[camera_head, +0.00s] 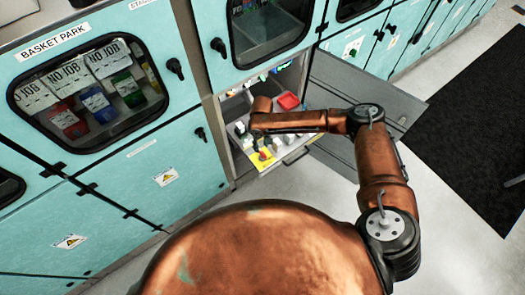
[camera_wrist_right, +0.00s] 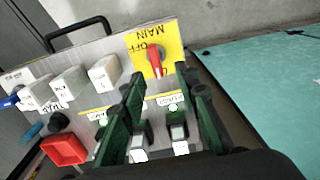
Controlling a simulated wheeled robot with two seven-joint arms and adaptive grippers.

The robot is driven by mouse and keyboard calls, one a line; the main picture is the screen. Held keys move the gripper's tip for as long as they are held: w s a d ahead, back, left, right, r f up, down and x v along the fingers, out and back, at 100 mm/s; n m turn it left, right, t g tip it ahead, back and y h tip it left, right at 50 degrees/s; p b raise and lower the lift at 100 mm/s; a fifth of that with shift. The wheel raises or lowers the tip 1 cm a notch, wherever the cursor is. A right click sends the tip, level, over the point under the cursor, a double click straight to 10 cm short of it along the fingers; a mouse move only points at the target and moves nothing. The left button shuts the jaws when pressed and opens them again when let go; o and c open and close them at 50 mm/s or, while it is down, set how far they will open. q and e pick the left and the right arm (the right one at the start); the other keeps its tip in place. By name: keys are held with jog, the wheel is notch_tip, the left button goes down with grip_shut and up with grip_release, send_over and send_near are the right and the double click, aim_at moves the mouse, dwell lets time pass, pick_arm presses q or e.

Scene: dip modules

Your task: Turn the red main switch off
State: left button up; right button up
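The red main switch (camera_wrist_right: 155,60) sits on a yellow plate (camera_wrist_right: 170,40) marked "OFF" and "MAIN", which looks upside down in the right wrist view. In the head view the yellow plate with the switch (camera_head: 263,156) is at the front corner of a pulled-out grey panel. My right gripper (camera_wrist_right: 160,76) is open, its two dark green fingers apart. The switch shows in the gap, just beyond the fingertips; I cannot tell whether they touch it. In the head view my arm hides most of the right gripper. My left gripper is not in view.
Grey-white switch blocks (camera_wrist_right: 68,82) and a red square part (camera_wrist_right: 64,150) share the panel, with more small blocks under the fingers. A dark handle (camera_wrist_right: 80,32) stands at the panel's edge. Teal cabinets (camera_head: 170,180) flank the opening. A black mat (camera_head: 470,120) lies on the floor.

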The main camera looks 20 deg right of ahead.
aim_at(262, 152)
jog(key=shift+w+d, duration=0.1)
jog(key=shift+d, duration=0.25)
jog(key=shift+f, duration=0.3)
notch_tip(262, 152, down, 7)
jog(key=shift+r, duration=0.1)
grip_shut()
